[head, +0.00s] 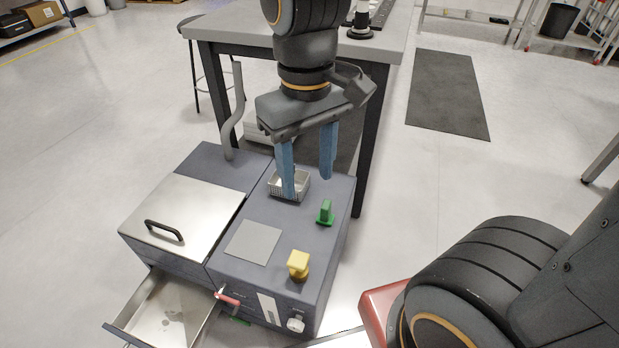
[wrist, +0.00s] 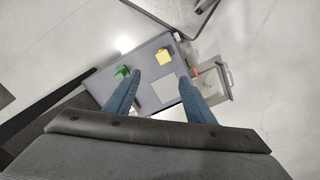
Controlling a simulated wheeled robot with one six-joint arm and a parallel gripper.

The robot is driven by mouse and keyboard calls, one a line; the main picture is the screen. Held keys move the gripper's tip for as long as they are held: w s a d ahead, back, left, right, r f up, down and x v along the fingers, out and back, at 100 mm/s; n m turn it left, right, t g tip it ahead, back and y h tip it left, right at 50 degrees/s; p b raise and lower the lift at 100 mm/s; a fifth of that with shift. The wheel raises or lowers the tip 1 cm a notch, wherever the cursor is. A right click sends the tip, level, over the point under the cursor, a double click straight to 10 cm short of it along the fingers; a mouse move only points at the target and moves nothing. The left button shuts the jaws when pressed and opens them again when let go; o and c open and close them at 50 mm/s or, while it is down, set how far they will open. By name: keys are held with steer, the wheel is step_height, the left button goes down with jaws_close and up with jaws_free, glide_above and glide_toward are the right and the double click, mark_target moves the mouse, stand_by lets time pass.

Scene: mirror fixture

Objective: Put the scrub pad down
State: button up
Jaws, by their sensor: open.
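A small green piece with an upright grip on a flat base (head: 325,213) stands on the grey cabinet top (head: 233,270); it may be the scrub pad, but I cannot tell for sure. It also shows in the wrist view (wrist: 122,73), beside one finger. A yellow block-shaped piece (head: 299,264) stands near the cabinet's front edge and shows in the wrist view (wrist: 163,57). A plain grey square (head: 254,242) lies bare on the top. My gripper (head: 308,186) is open and empty, its blue fingers pointing down above the back of the cabinet.
A small wire basket (head: 301,181) sits at the back of the top, partly behind one finger. A steel lid with a black handle (head: 165,231) covers the left part. A drawer (head: 166,304) is open at the front, with a red-handled item (head: 228,299) beside it. A table (head: 225,26) stands behind.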

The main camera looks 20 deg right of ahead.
steer(key=shift+s+a+r+m+y, duration=0.15)
steer(key=shift+s+r+m, duration=0.1)
steer(key=shift+s, duration=0.55)
steer(key=shift+s+a+r+m+y, duration=0.15)
steer(key=shift+s+r+m, duration=0.1)
steer(key=shift+s, duration=0.5)
steer(key=shift+d, duration=0.1)
steer(key=d+r+m+p, duration=0.3)
steer(key=d+r+p, duration=0.6)
steer(key=p, duration=1)
steer(key=shift+d+r, duration=0.3)
steer(key=shift+r, duration=0.55)
